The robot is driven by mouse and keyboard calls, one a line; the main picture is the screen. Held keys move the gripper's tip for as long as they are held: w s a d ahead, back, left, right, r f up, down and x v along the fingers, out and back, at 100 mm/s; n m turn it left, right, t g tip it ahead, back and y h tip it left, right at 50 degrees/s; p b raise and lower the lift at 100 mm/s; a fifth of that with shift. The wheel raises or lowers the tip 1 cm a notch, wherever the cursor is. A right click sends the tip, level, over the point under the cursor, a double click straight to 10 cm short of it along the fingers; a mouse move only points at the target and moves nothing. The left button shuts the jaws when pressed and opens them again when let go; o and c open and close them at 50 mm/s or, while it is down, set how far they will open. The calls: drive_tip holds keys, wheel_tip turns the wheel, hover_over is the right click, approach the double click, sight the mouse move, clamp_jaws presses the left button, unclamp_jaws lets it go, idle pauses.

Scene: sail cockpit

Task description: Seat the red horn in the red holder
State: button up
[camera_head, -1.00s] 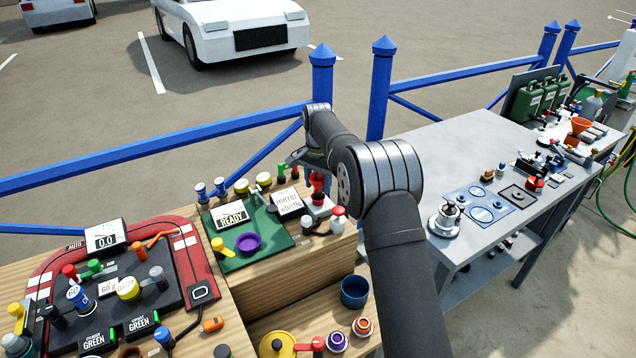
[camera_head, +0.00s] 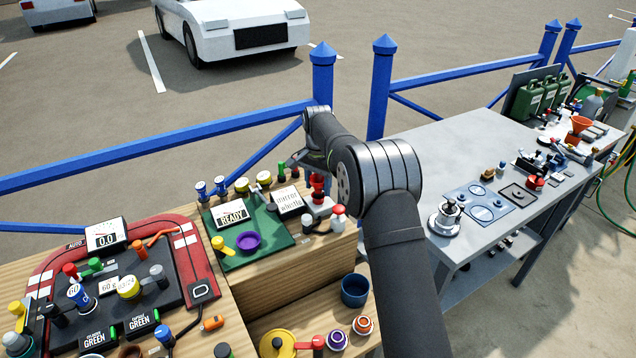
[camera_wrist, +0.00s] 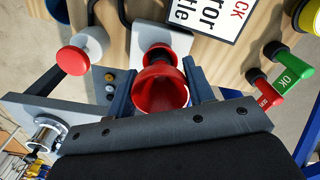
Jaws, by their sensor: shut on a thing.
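The red horn (camera_wrist: 160,92) is in the wrist view with its flared bell toward the camera. My gripper (camera_wrist: 163,88) is shut on it, one dark blue finger on each side. The horn's far end meets a black ring and a red round part, likely the red holder (camera_wrist: 168,39), on a pale grey plate. The horn is in line with this part; I cannot tell whether it is fully down in it. In the head view the red horn (camera_head: 317,181) stands upright over the pale base at the back right of the wooden bench. My fingertips are mostly hidden there.
A white bottle with a red cap (camera_wrist: 80,55) stands close on the left in the wrist view. Green and red OK-type levers (camera_wrist: 290,82) are to the right. A blue railing (camera_head: 200,157) runs behind.

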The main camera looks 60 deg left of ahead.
drive_tip(key=o, duration=0.8)
drive_tip(key=shift+r, duration=5.45)
drive_tip(key=shift+f, duration=4.25)
drive_tip(key=shift+r, duration=0.15)
